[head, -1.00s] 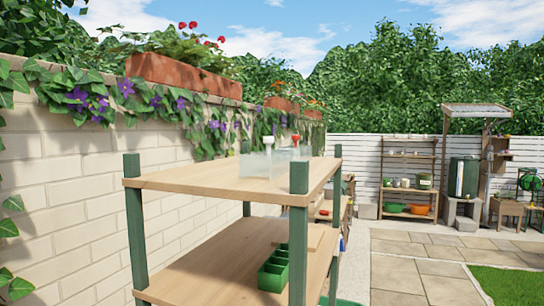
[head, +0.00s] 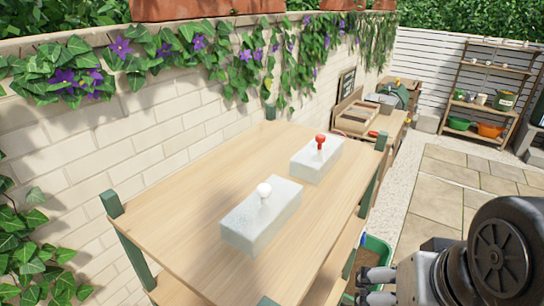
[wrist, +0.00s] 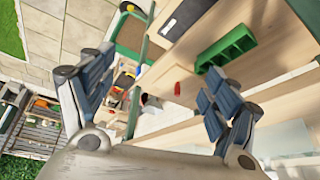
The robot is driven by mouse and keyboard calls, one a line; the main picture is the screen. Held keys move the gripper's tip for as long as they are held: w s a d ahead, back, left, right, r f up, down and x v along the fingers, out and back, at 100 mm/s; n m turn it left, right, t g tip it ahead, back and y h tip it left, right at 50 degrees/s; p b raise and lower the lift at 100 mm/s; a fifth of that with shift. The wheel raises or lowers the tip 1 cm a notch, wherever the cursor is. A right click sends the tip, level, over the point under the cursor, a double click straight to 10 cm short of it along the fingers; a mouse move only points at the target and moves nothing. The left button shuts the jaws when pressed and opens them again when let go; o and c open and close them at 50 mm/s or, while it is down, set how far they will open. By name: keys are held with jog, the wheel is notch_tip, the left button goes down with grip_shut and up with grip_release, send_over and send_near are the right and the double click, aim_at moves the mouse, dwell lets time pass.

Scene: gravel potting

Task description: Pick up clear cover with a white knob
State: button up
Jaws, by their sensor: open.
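The clear cover with a white knob (head: 262,216) sits on the wooden top shelf, nearer to me in the head view. It is a long, low, frosted see-through box with a round white knob on top. A similar clear cover with a red knob (head: 317,158) stands behind it, apart from it. My gripper (head: 378,285) is at the lower right in the head view, off the shelf's right side and away from both covers. In the wrist view my gripper (wrist: 155,95) has its fingers spread wide with nothing held between them.
The wooden top shelf (head: 190,200) is bare on its left and front. Green corner posts (head: 112,203) rise slightly above it. A brick wall (head: 130,125) with ivy runs behind. A green divided tray (wrist: 228,48) shows in the wrist view. Paving lies to the right.

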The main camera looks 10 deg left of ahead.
jog(key=w+a+r+p, duration=0.1)
jog(key=w+a+r, duration=0.3)
jog(key=r, duration=0.5)
notch_tip(320, 180, up, 11)
jog(key=m+g, duration=0.2)
jog(key=g, duration=0.2)
send_over(269, 202)
jog(key=s, duration=0.2)
jog(key=f+b, duration=0.1)
jog(key=f, duration=0.2)
jog(key=w+f+b, duration=0.1)
jog(key=f, duration=0.3)
jog(key=f+b, duration=0.1)
jog(key=f, duration=0.2)
jog(key=shift+w+d+f, duration=0.15)
jog(key=shift+d+f, duration=0.05)
jog(key=shift+f, duration=0.15)
jog(key=shift+w+a+f+b, duration=0.1)
jog(key=shift+w+f+b, duration=0.05)
jog(key=shift+f, duration=0.85)
jog(key=shift+w+a+f+b, duration=0.1)
jog(key=shift+w+f, duration=0.05)
jog(key=shift+f, duration=0.8)
jog(key=shift+w+a+f+b, duration=0.1)
jog(key=shift+w+f+b, duration=0.05)
jog(key=shift+f, duration=0.85)
jog(key=c, duration=1.2)
